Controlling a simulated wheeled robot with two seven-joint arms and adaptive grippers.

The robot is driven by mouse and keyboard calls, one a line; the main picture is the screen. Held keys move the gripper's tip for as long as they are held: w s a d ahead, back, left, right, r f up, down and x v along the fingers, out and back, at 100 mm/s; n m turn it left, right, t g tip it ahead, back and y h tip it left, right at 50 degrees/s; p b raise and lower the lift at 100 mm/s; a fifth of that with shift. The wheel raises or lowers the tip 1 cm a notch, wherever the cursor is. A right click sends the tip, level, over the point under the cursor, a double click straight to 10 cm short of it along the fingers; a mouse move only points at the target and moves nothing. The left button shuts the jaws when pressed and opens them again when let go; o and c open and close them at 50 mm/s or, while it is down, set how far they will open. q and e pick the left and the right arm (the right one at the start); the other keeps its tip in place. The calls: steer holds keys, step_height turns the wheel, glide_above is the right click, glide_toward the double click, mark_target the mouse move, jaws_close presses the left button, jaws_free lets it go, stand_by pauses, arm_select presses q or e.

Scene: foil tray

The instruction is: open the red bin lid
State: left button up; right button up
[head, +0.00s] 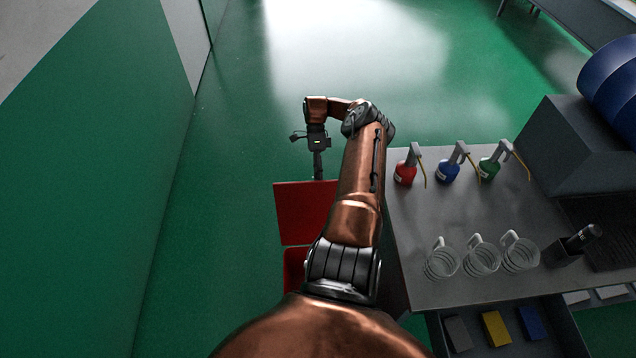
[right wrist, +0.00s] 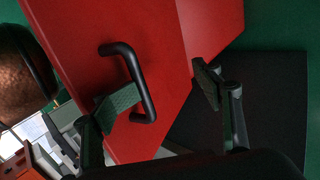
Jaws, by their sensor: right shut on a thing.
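The red bin lid (head: 305,212) shows in the head view as a flat red panel, with the red bin (head: 294,268) just below it, partly hidden by my right arm. My right gripper (head: 318,174) is at the lid's far edge. In the right wrist view the lid (right wrist: 85,45) fills the upper middle, with a black bar handle (right wrist: 143,88). My left gripper is not in view.
A grey table (head: 450,210) stands close to the right of my arm, with spray bottles (head: 448,171), glass jugs (head: 481,257) and a dark box (head: 570,247). A green wall (head: 100,170) is on the left. The green floor (head: 300,60) beyond the bin is clear.

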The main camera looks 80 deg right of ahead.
steer(key=shift+s+d+f, duration=0.15)
steer(key=shift+f, duration=0.15)
steer(key=shift+v, duration=3.9)
steer(key=c, duration=0.4)
steer(key=shift+o, duration=0.2)
steer(key=shift+r, duration=0.15)
steer(key=shift+a, duration=0.3)
steer(key=shift+x, duration=2.2)
steer(key=shift+d+f, duration=0.2)
steer(key=shift+f, duration=0.05)
